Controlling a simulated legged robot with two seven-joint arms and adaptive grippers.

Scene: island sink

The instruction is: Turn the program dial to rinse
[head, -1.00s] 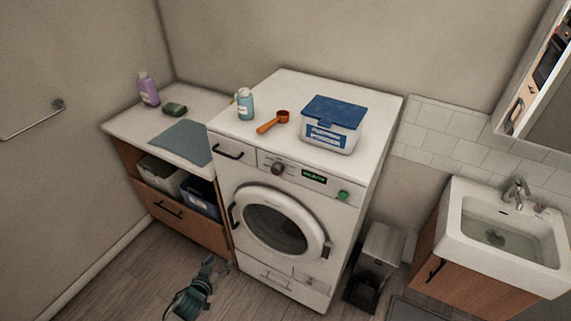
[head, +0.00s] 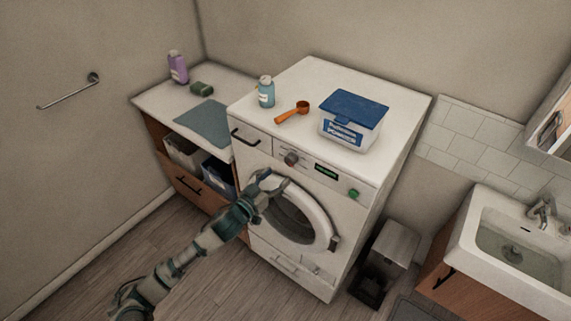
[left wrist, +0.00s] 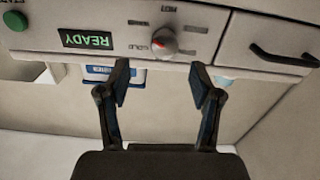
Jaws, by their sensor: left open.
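The program dial (head: 291,158) is a small round knob on the front panel of the white washing machine (head: 250,108). In the left wrist view, which is upside down, the dial (left wrist: 164,42) shows a red pointer mark. Tiny panel labels lie around it; one looks like "COLD", the others are too small to read. My left gripper (head: 276,181) is open and empty in front of the machine, just below the dial. In the left wrist view its two fingers (left wrist: 160,78) are spread apart, with the dial between and beyond their tips, untouched. My right gripper is out of view.
The display (left wrist: 88,40) reads READY, with a green button (head: 353,193) beside it. A drawer handle (head: 245,138) is left of the dial. The round door (head: 300,218) lies below. A blue-lidded box (head: 352,112), orange scoop (head: 293,113) and bottle (head: 266,93) stand on top.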

